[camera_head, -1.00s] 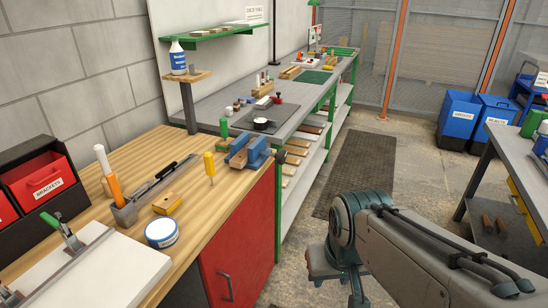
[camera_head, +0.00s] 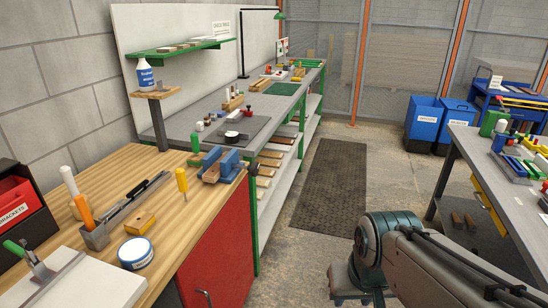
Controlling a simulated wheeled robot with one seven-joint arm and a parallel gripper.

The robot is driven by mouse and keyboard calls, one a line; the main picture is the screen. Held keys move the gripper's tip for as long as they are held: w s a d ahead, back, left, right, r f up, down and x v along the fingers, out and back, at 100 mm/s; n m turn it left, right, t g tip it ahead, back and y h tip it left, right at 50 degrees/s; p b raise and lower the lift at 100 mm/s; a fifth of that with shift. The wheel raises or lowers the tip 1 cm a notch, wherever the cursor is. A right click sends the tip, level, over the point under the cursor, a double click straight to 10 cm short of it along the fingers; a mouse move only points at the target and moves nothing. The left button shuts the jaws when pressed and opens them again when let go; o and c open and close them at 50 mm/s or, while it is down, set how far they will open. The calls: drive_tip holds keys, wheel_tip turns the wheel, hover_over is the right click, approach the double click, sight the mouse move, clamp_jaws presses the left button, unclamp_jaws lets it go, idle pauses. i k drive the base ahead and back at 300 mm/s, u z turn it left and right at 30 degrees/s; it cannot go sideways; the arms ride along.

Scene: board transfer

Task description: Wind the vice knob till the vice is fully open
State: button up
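The blue vice (camera_head: 230,167) sits on the right edge of the wooden workbench, above the red cabinet door. A wooden piece (camera_head: 211,173) shows at its jaws; I cannot tell if it is clamped. How far the jaws are open is too small to tell. My arm reaches in from the lower right, and my gripper (camera_head: 358,298) hangs low over the floor, well right of and below the vice, touching nothing I can see. Its fingers are mostly cut off by the lower picture edge.
A dark mat (camera_head: 327,185) lies on the clear aisle floor. A grey table (camera_head: 480,160) stands at right, blue bins (camera_head: 424,124) behind.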

sight(253, 170)
drive_tip(key=u, duration=0.05)
drive_tip(key=i, duration=0.9)
drive_tip(key=u, duration=0.55)
